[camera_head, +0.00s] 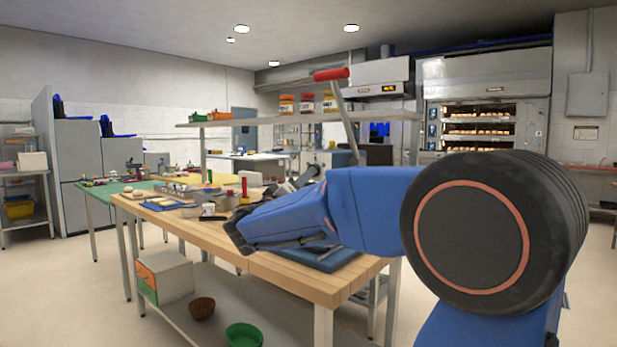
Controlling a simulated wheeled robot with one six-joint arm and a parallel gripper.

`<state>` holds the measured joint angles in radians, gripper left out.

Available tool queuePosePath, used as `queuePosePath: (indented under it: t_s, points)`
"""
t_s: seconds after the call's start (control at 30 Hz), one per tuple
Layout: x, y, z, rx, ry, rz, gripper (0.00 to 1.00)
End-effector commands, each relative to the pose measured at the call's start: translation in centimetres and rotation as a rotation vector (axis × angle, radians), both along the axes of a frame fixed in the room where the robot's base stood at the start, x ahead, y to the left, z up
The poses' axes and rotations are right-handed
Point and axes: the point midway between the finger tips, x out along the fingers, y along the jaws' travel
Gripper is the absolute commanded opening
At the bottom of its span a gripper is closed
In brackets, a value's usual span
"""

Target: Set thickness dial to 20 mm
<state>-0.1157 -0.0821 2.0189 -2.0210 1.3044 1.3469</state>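My blue arm reaches in from the right across the wooden worktable (290,277). My gripper (238,238) is at the arm's dark left end, over the front part of the table. Its fingers are too small and dark to show a gap or a grip. I cannot make out a thickness dial or any 20 mm mark. A tilted metal lever with a red handle (331,74) rises behind my arm. The base of the lever is hidden by my arm. A blue flat object (325,259) lies on the table under my arm.
Small containers and food items crowd the table's left half. A white box (165,277), a brown basket (202,308) and a green bowl (244,335) are on the shelf below. A shelf with jars (307,103) stands above. Deck ovens (485,75) are at the back right. Floor at left is clear.

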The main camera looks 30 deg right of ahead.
Motion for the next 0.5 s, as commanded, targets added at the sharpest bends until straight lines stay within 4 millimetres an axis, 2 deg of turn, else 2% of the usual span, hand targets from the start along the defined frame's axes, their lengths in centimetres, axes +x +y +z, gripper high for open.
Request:
queuePosePath:
  t_s: [0.1,0.23,0.5]
  points:
    - [0.8,-1.5,0.5,0.000,0.000,-0.003,0.49]
    - [1.6,-2.6,0.9,0.000,0.001,-0.002,0.49]
    - [2.1,-3.4,1.2,0.000,0.000,0.000,0.49]
